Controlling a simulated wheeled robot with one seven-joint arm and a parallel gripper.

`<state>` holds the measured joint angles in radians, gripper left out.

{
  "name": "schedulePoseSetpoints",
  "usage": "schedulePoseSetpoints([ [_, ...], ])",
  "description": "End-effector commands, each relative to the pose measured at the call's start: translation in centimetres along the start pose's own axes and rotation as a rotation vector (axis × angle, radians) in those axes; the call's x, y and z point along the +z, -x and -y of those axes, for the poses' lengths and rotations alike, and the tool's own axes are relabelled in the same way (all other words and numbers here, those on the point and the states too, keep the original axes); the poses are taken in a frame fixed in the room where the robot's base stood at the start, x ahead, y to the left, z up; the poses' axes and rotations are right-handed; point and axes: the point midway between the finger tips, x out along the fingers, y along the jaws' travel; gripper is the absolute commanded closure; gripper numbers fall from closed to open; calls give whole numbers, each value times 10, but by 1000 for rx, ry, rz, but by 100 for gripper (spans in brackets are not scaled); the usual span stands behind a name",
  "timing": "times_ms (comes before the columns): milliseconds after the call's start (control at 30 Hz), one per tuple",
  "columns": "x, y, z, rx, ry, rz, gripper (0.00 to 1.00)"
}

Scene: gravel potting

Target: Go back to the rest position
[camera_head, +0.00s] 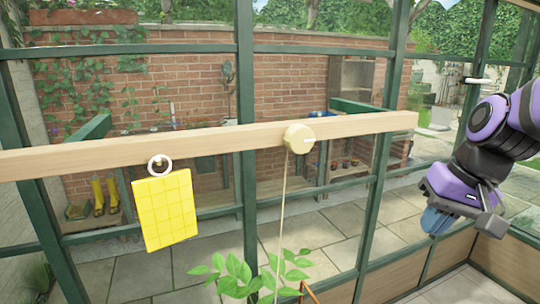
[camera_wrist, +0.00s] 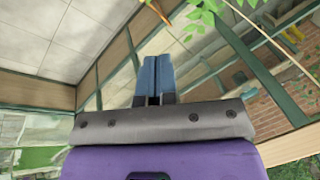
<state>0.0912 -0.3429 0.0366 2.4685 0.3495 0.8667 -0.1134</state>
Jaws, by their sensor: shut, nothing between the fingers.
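My gripper (camera_head: 437,221) is at the right side of the head view, raised in front of the greenhouse glazing. Its blue fingers point down and to the left. In the wrist view the two blue fingers (camera_wrist: 156,76) lie side by side against each other, shut and empty. Nothing touches the gripper.
A wooden rail (camera_head: 220,139) crosses the head view, with a yellow card (camera_head: 165,210) hanging from it and a round pale knob (camera_head: 299,138) holding a string. A leafy plant (camera_head: 240,278) rises at the bottom. Green frame posts (camera_head: 246,130) stand behind.

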Motion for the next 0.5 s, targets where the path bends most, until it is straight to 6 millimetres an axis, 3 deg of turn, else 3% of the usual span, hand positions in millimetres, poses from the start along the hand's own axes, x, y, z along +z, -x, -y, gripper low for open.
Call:
schedulePoseSetpoints([
  [200,32,42,-6,92,106,-124,100],
  [500,66,79,-19,192,189,-260,100],
])
